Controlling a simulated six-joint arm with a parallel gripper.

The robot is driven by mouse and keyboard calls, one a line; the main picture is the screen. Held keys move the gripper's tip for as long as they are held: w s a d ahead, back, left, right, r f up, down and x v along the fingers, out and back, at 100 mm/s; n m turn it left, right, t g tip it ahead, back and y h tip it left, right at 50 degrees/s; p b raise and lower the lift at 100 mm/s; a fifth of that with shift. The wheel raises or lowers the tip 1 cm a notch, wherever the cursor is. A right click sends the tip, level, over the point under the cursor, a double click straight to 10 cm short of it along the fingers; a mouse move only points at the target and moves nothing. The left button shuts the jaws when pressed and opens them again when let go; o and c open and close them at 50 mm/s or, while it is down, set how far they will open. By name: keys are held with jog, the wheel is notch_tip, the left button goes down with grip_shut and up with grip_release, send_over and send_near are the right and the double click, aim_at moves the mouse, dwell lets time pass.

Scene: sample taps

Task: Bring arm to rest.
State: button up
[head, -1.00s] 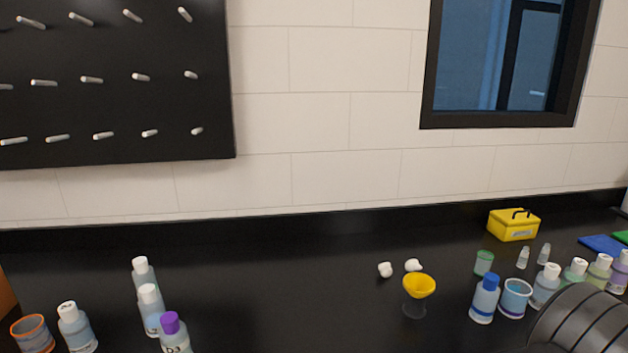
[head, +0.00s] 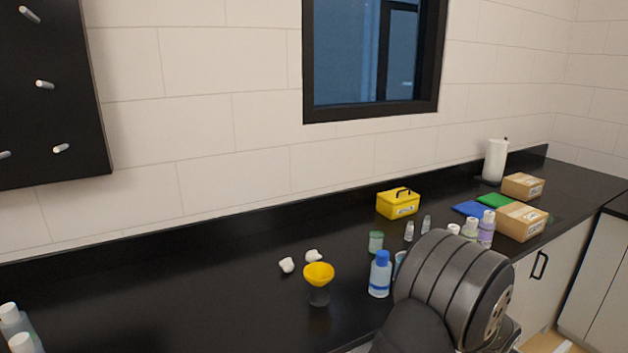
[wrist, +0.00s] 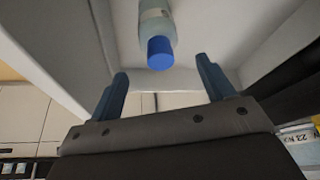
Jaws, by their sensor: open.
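My arm (head: 455,285) shows at the lower right of the head view, in front of the counter. Its link hides part of the counter and some bottles. My gripper is not visible in the head view. In the wrist view my gripper (wrist: 162,80) has its two blue fingers spread apart with nothing between them. A bottle with a blue cap (wrist: 159,50) lies beyond the fingertips, apart from them. A blue-capped bottle (head: 380,275) stands upright on the counter just left of my arm. I cannot tell whether these are the same bottle.
On the black counter (head: 190,300) stand a yellow funnel (head: 318,272), a green-rimmed cup (head: 376,243), a yellow case (head: 398,204) and several bottles. Cardboard boxes (head: 523,222) and a paper roll (head: 495,160) stand farther right. The counter's left middle is clear.

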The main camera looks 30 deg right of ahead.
jog(key=x, duration=0.7)
jog(key=shift+a+f, duration=0.1)
notch_tip(320, 180, up, 38)
jog(key=w+a+n+t, duration=0.1)
jog(key=w+a+n, duration=0.2)
jog(key=w, duration=1.5)
jog(key=shift+a+r+y, duration=0.3)
jog(key=shift+a+r, duration=0.05)
jog(key=shift+a, duration=0.65)
jog(key=o, duration=0.6)
jog(key=shift+c, duration=0.2)
